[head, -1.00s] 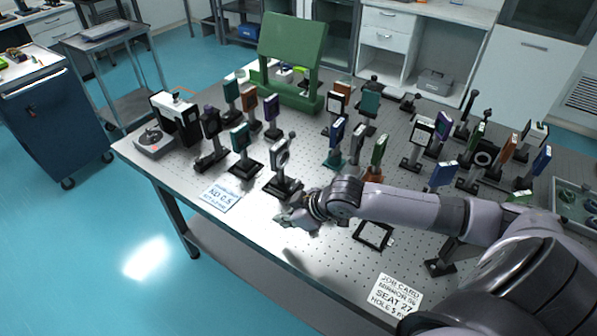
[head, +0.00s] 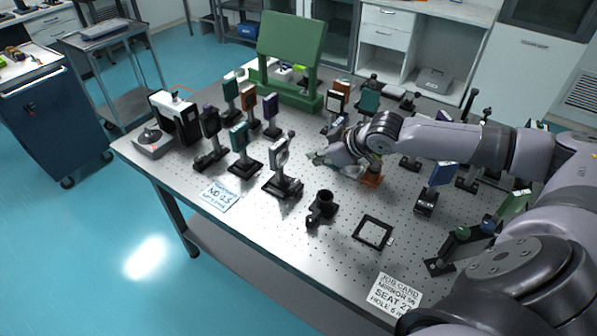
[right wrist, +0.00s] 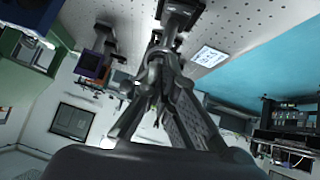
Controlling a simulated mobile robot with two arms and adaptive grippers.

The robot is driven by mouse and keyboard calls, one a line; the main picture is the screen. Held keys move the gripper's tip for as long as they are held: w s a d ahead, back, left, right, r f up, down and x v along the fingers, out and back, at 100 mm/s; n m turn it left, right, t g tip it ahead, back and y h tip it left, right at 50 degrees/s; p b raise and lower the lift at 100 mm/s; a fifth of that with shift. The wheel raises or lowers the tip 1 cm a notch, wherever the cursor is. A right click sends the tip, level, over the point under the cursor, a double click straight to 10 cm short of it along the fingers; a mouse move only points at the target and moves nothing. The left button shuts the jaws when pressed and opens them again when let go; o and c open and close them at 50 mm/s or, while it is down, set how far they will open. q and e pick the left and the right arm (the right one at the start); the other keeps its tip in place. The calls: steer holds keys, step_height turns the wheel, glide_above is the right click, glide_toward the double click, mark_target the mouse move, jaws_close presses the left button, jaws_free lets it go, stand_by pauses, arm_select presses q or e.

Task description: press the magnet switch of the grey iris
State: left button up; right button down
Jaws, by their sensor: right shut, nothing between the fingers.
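The grey iris (head: 279,157) stands upright on a black post and magnetic base (head: 283,185) near the front middle of the table in the head view. Its switch is too small to make out. My right gripper (head: 312,157) is just right of the iris, about level with its ring, and is shut and empty. A gap shows between them in the head view. In the right wrist view my closed fingers (right wrist: 156,68) point toward a dark post and base (right wrist: 182,8), partly covering the post. My left gripper is not in view.
A note card (head: 220,195) lies at the front edge. Several mounted optics crowd behind my right arm.

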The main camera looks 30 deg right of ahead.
steer(key=p, duration=0.2)
glide_above(299, 180)
steer(key=a, duration=0.1)
step_height(299, 180, down, 7)
steer(key=shift+r, duration=0.1)
steer(key=f, duration=0.1)
steer(key=f+p, duration=0.1)
steer(key=shift+s+d+f, duration=0.1)
steer(key=shift+d+f, duration=0.1)
steer(key=shift+f, duration=0.1)
steer(key=shift+d+f, duration=0.15)
steer(key=shift+f, duration=0.55)
steer(key=shift+d+f+b, duration=0.1)
steer(key=shift+f+b, duration=0.4)
steer(key=shift+f, duration=0.05)
steer(key=shift+d+r, duration=0.1)
steer(key=shift+d, duration=0.05)
